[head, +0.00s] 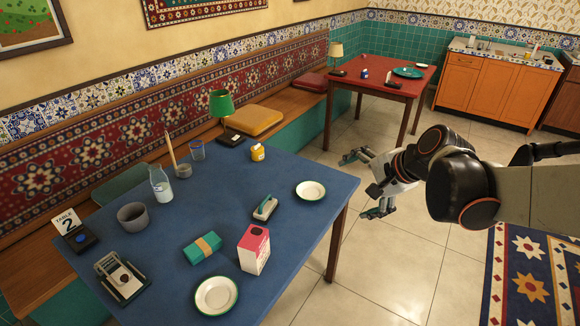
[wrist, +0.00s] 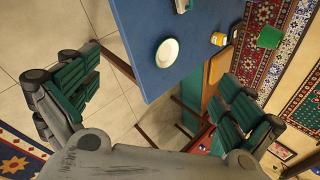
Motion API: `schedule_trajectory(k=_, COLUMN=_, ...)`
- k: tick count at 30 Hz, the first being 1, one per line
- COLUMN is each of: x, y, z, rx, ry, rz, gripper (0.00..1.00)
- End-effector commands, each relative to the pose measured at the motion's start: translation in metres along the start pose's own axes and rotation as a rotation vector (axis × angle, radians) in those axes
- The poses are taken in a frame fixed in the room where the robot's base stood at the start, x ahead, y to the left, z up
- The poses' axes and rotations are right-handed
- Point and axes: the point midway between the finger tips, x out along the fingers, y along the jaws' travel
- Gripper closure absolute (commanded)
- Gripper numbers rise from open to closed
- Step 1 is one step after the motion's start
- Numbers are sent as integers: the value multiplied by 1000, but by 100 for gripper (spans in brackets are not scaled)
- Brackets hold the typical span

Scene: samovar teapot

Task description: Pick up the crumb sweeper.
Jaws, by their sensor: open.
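What looks like the crumb sweeper (head: 265,208), a small green and white hand tool, lies on the blue table (head: 310,172) between a white saucer and a pink and white carton. In the wrist view, a green and white piece that seems to be it (wrist: 183,5) is cut off by the top edge. My gripper (head: 364,184) is open and empty, off the right side of the blue table and apart from the sweeper. In the wrist view, its green-padded fingers (wrist: 160,100) are spread wide, with the table edge and floor between them.
A green-rimmed saucer (head: 311,190) lies between the sweeper and the table's right edge. The carton (head: 254,249) stands in front of the sweeper, and a teal package (head: 202,247) lies to its left. A yellow jar (head: 257,153) and green lamp (head: 221,104) stand behind.

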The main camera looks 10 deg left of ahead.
Motion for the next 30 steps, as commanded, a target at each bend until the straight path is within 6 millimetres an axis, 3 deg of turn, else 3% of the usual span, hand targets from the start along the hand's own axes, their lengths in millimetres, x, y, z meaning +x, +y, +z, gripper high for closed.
schedule_trajectory(k=6, x=70, y=-32, z=-6, rx=264, ry=-134, rz=-48, gripper=0)
schedule_trajectory(k=13, x=146, y=-47, z=-4, rx=538, ry=-290, rz=-67, gripper=0)
schedule_trajectory(k=24, x=257, y=-32, z=15, rx=942, ry=-548, rz=-28, gripper=0)
schedule_trajectory(k=30, x=288, y=-17, z=25, rx=1065, ry=-632, rz=3, gripper=0)
